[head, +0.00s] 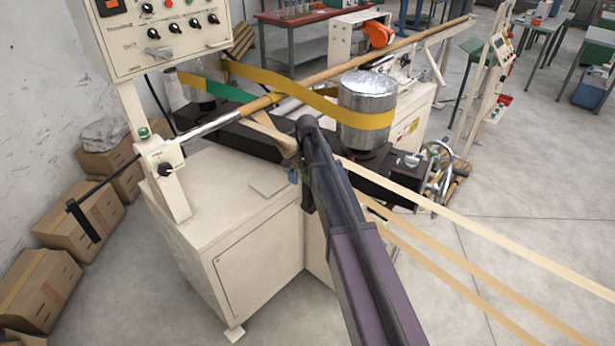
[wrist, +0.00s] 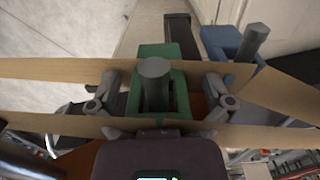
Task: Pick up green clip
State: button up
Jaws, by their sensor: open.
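The green clip (wrist: 179,88) is near the middle of the wrist view, with a grey round peg standing in front of its centre. My gripper (wrist: 160,98) is open, with one finger to the left of the clip and one to the right. Gaps show between the fingers and the clip's sides, so I see no grasp. In the head view my arm covers the clip and most of my gripper.
Tan paper strips (wrist: 52,71) cross close by the fingers on both sides. A blue clip (wrist: 222,42) with a grey peg stands right of the green one. In the head view a silver cylinder (head: 366,92) wrapped by a yellow belt and a long tan tube (head: 340,65) are beyond my arm.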

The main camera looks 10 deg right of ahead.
dwell(0.4)
jog(key=c, duration=1.1)
jog(key=shift+r, duration=0.2)
jog(key=shift+r+p, duration=0.2)
jog(key=shift+p, duration=0.2)
jog(key=s+a, duration=1)
jog(key=a, duration=0.4)
jog(key=shift+s+a, duration=0.3)
jog(key=shift+f, duration=0.1)
jog(key=shift+r+p, duration=0.4)
jog(key=shift+r, duration=0.1)
